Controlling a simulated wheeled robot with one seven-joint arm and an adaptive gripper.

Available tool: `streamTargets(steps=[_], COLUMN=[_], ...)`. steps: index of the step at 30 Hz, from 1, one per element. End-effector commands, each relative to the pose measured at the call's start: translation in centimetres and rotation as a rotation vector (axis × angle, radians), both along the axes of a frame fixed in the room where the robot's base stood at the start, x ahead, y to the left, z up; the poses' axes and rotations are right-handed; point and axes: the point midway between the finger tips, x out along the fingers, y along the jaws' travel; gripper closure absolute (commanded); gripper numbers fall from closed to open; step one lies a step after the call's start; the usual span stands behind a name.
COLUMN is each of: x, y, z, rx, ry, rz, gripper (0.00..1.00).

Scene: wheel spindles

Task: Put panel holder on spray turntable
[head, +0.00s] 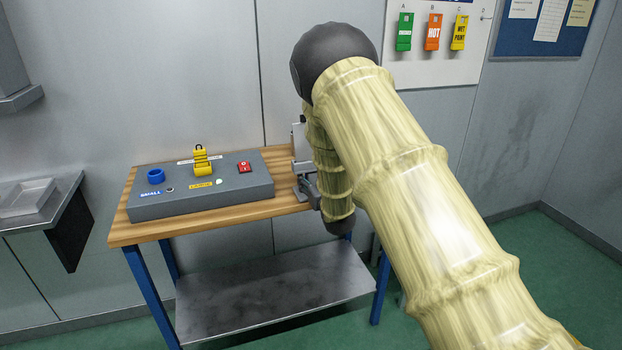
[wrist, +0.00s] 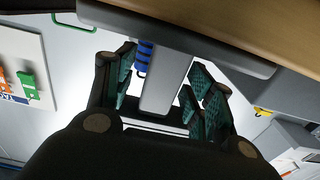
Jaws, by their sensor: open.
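In the wrist view, a light grey post (wrist: 168,78) joined to a grey plate (wrist: 240,58) stands between the fingers of my gripper (wrist: 161,90). A blue ribbed part (wrist: 144,56) sits beside the post. This may be the panel holder. The fingers are open on either side of the post, and I cannot tell whether either touches it. I cannot pick out the spray turntable.
A wooden-topped table (head: 225,217) bears a grey box (head: 235,195) with a blue ring (head: 156,176), a yellow stepped piece (head: 202,163) and a red piece (head: 244,167). A metal shelf (head: 270,290) is below. Coloured tags (head: 432,32) hang on the wall. A dark-edged counter (head: 45,215) is left.

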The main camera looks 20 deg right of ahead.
Motion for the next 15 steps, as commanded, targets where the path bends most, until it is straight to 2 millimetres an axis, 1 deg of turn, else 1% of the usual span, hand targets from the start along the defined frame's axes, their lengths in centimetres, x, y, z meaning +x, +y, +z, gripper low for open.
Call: streamTargets(steps=[2, 5, 6, 11, 15], x=[-0.02, -0.02, -0.03, -0.03, 0.00], y=[0.02, 0.02, 0.02, 0.02, 0.02], z=[-0.02, -0.01, -0.01, -0.01, 0.10], rx=[0.000, 0.000, 0.000, 0.000, 0.000], ry=[0.000, 0.000, 0.000, 0.000, -0.002], rz=[0.000, 0.000, 0.000, 0.000, 0.000], gripper=[0.46, 0.63, 0.70, 0.99, 1.00])
